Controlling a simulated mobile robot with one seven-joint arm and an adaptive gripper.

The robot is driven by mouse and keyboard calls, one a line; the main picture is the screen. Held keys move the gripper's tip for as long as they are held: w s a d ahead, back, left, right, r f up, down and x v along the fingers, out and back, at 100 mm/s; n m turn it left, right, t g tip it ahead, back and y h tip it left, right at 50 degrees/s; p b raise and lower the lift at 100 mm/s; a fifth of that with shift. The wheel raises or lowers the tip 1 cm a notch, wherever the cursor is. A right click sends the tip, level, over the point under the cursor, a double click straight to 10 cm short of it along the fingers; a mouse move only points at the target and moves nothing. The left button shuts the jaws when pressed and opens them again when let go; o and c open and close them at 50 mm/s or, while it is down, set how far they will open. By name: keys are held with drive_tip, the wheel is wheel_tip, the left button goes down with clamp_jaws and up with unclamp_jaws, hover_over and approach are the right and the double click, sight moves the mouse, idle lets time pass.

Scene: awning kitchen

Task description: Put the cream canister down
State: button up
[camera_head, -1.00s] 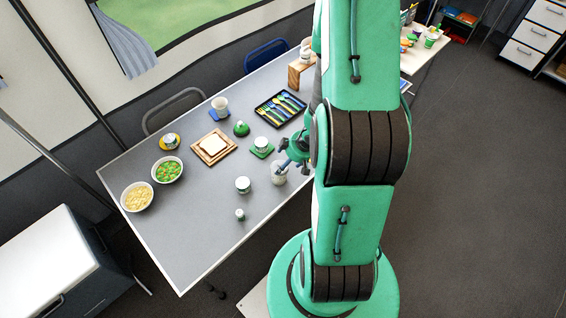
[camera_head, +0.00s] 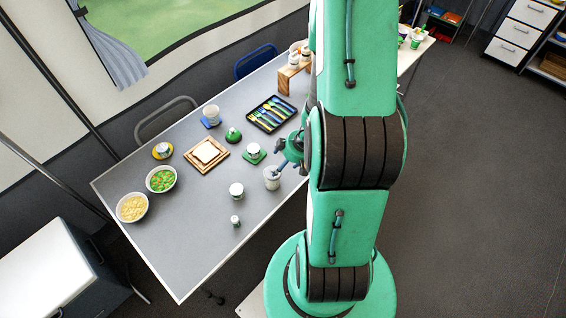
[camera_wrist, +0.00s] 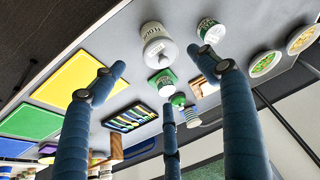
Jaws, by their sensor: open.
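The cream canister (camera_head: 271,180) stands upright on the grey table (camera_head: 190,235), near its front edge beside my arm. In the wrist view the canister (camera_wrist: 158,48) shows its lid and some dark lettering, and it rests on the table. My gripper (camera_head: 284,160) is at the canister's far right side in the head view, with a finger overlapping its top. In the wrist view my gripper (camera_wrist: 166,88) has its fingers spread wide, with nothing between them. The canister appears beyond the fingertips; whether a finger touches it I cannot tell.
A white jar (camera_head: 236,190) and a small bottle (camera_head: 235,221) stand left of the canister. A can on a green coaster (camera_head: 255,158) and a cutlery tray (camera_head: 270,114) are behind. Two bowls, one of vegetables (camera_head: 161,179), are at left. The front left of the table is clear.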

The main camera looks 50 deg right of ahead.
drive_tip(key=w+a+r+m+h, duration=0.1)
drive_tip(key=w+r+h, duration=0.15)
drive_tip(key=r, duration=1.05)
drive_tip(key=w+a+r+m+h, duration=0.15)
drive_tip(key=w+r, duration=0.25)
drive_tip(key=r, duration=0.9)
drive_tip(key=s+a+r+y, duration=0.1)
drive_tip(key=s+a+r, duration=0.3)
drive_tip(key=a+r, duration=0.2)
drive_tip(key=s+a+r+y, duration=0.1)
drive_tip(key=s+a+r, duration=0.4)
drive_tip(key=a, duration=0.5)
drive_tip(key=s+a+r+t+y, duration=0.1)
drive_tip(key=s+a+r, duration=0.4)
drive_tip(key=a+r, duration=0.3)
drive_tip(key=shift+s+a, duration=0.15)
drive_tip(key=shift+s, duration=0.05)
drive_tip(key=shift+f, duration=0.1)
